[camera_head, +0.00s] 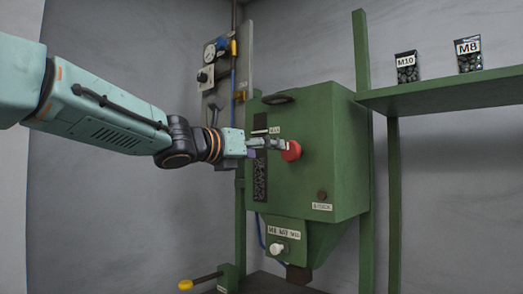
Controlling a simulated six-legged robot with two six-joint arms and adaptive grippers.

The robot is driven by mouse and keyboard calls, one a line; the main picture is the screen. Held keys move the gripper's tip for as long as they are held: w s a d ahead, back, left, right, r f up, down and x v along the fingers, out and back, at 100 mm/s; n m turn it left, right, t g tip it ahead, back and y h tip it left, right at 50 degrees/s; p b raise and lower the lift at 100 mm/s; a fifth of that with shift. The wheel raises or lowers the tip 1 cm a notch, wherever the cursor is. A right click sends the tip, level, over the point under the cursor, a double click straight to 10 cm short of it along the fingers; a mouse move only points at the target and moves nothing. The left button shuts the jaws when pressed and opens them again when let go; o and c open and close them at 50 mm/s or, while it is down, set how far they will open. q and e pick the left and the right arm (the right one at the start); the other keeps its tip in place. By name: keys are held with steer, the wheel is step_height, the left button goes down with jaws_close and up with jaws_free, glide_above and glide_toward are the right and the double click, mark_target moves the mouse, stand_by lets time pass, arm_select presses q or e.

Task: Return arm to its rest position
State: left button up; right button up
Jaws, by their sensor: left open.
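My left arm comes in from the left in the head view, pale teal with a black wrist and orange rings. My left gripper (267,145) is open at the front of the green machine box (325,150). Its fingertips are close to the red round button (291,151); I cannot tell whether they touch it. The gripper covers part of a dark vertical slot on the box. My right gripper is not in view.
A green shelf (440,95) at the right bears an M10 bin (406,67) and an M8 bin (468,56). A gauge panel (222,70) stands behind the gripper. Below are a white knob (277,248) and a yellow-ended lever (186,285). Open space lies at lower left.

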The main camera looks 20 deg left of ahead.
mark_target(288, 151)
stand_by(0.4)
arm_select(q)
steer(key=x, duration=1.2)
steer(key=shift+s, duration=0.15)
